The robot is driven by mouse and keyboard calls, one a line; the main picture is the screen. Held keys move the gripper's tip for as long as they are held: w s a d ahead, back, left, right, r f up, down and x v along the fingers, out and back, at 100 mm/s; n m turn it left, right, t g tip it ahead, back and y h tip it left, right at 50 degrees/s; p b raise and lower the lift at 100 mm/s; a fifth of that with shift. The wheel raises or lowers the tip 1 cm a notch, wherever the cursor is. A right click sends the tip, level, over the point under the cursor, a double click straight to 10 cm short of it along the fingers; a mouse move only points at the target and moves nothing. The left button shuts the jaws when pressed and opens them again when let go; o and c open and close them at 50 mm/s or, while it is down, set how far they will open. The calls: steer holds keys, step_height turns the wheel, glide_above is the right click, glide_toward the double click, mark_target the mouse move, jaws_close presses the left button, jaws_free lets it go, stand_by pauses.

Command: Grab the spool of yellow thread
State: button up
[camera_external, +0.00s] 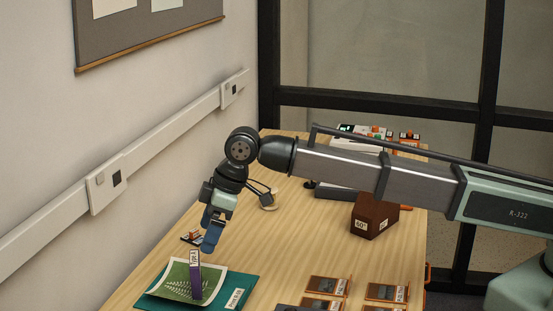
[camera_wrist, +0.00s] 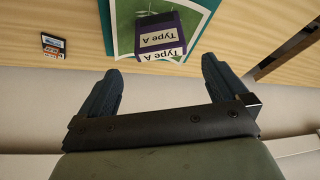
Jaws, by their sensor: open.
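I cannot make out a spool of yellow thread for sure in either view. A small cream round object (camera_external: 269,203) stands on the table behind my wrist in the external view; it is too small to identify. My gripper (camera_external: 210,238) points down over the left part of the table, above and near a purple box labelled "Type A" (camera_external: 196,279). In the wrist view my gripper (camera_wrist: 163,68) has its fingers wide apart with nothing between them. The purple box (camera_wrist: 160,40) shows beyond the fingertips.
The purple box stands on a green fern print (camera_external: 175,279) over a teal folder (camera_external: 238,299). A small dark card (camera_external: 190,238) lies left of the gripper. A brown box (camera_external: 374,216) stands right, with several framed cards (camera_external: 327,286) in front. Bare table lies between. The wall is close at left.

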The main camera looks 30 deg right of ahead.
steer(key=c, duration=0.5)
steer(key=shift+c, duration=0.2)
steer(key=shift+w+d, duration=0.1)
steer(key=n+g+h, duration=0.2)
steer(key=n, duration=0.3)
glide_toward(272, 189)
steer(key=f, duration=0.2)
steer(key=a+f, duration=0.1)
steer(key=f, duration=0.3)
steer(key=shift+s+a, duration=0.15)
steer(key=shift+s, duration=0.1)
steer(key=shift+w+a+f, duration=0.1)
steer(key=shift+a+f, duration=0.1)
steer(key=shift+f, duration=0.7)
steer(key=shift+s+a+f, duration=0.1)
steer(key=shift+a+f, duration=0.1)
steer(key=shift+f, duration=0.7)
steer(key=shift+w+a+f, duration=0.1)
steer(key=shift+a+f, duration=0.1)
steer(key=shift+f, duration=0.7)
